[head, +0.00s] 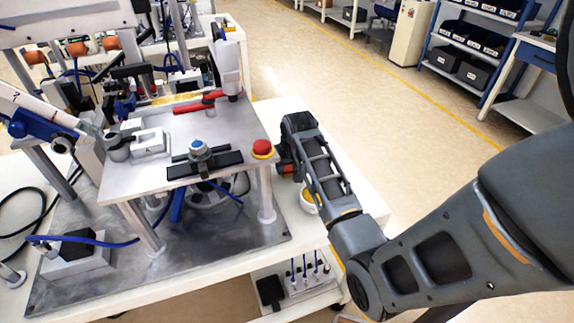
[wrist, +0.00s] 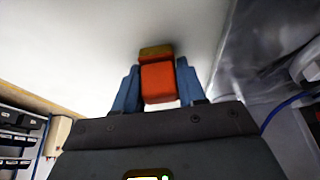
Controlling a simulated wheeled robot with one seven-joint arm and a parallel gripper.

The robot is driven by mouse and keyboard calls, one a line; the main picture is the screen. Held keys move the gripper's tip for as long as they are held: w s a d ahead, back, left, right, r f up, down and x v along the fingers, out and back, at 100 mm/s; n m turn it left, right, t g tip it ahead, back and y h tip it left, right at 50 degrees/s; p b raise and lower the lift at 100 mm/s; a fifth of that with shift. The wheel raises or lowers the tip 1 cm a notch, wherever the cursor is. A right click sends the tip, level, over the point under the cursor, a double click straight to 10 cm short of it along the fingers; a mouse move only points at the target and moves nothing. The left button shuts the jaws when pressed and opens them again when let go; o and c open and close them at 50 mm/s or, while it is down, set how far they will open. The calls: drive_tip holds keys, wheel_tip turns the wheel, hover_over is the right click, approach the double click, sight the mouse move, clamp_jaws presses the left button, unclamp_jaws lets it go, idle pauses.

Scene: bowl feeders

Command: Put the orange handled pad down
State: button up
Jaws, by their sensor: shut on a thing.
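The orange handled pad (wrist: 158,82) shows in the wrist view as an orange block with a brownish end. My gripper (wrist: 157,88) is shut on it, with one blue finger on each side. A white surface fills the view behind the pad. In the head view my gripper (head: 284,158) is at the right of the metal fixture, over the white table (head: 365,190). Only a small red-orange bit of the pad (head: 286,169) shows there; my arm hides the rest. I cannot tell whether the pad touches the table.
The raised metal plate (head: 225,130) with a red button (head: 262,148) stands close left of my gripper. A white and yellow round thing (head: 309,201) is partly hidden under my arm. A lower shelf (head: 300,285) holds small tools. Table space right of my arm is bare.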

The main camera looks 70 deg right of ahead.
drive_tip(key=shift+f, duration=0.1)
drive_tip(key=o, duration=1)
drive_tip(key=v, duration=1.2)
